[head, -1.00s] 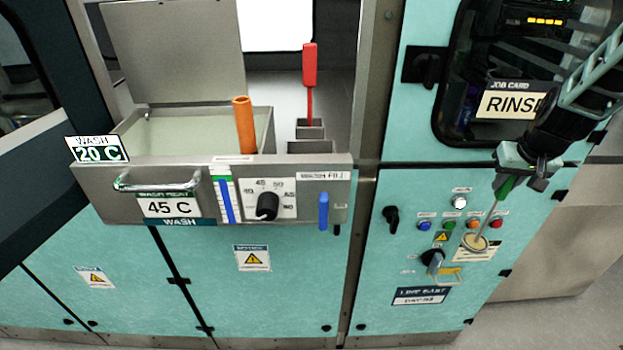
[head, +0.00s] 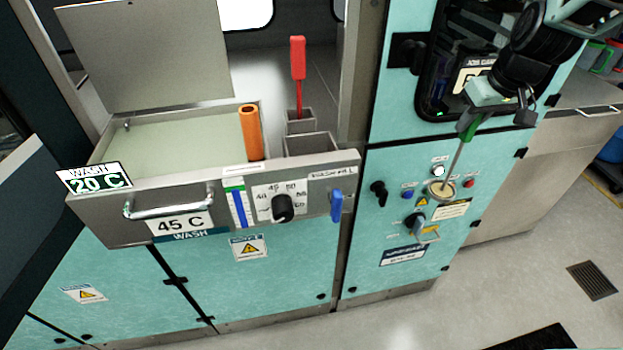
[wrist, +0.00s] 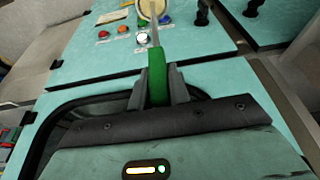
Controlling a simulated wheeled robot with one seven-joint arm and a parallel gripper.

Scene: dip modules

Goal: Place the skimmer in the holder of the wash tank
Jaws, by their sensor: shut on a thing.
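My gripper (head: 478,112) is shut on the green handle of the skimmer (head: 455,160). The skimmer hangs head down, its round pale head in front of the button panel. In the wrist view the green handle (wrist: 158,85) sits between my fingers (wrist: 158,90). The wash tank (head: 180,128) is at the left, its lid raised, with pale liquid inside. At its right side are two grey square holders: the rear one (head: 300,122) has a red-handled tool (head: 298,60) standing in it, and the front one (head: 312,147) looks empty. My gripper is well to the right of them.
An orange cylinder (head: 251,135) stands upright at the tank's right inner edge. The tank front carries a bar handle (head: 168,205), a black knob (head: 283,207) and a blue lever (head: 337,204). A steel post (head: 362,80) rises between the tank and the teal cabinet (head: 400,275).

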